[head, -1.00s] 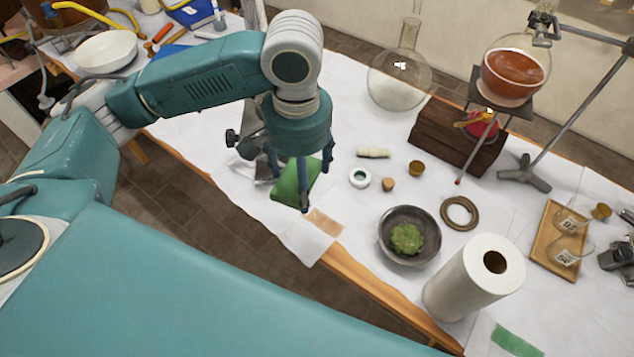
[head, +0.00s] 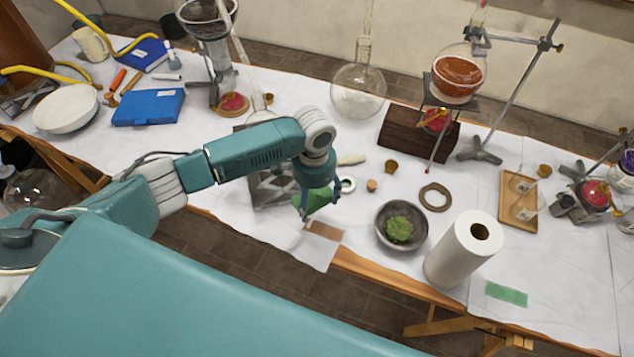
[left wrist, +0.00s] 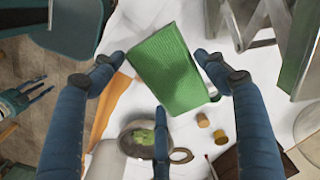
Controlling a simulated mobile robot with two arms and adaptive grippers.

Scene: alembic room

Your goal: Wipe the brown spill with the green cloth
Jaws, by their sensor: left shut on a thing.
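The green cloth (head: 314,199) is between the fingers of my left gripper (head: 320,214), which is shut on it. In the left wrist view the cloth (left wrist: 168,68) looks like a flat folded rectangle between the blue fingers. The brown spill (head: 324,230) is a light brown patch on the white sheet by the table's front edge. It lies just in front of and right of the cloth in the head view. Whether the cloth touches the table is unclear. My right gripper (left wrist: 22,100) seems to show at the left edge of the left wrist view; its jaws are unclear.
A grey bowl with green matter (head: 381,232), a paper towel roll (head: 455,255) and a brass ring (head: 434,197) stand right of the spill. A wooden block (head: 400,135) and round flask (head: 357,92) are behind. A flat green strip (head: 506,293) lies at the right.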

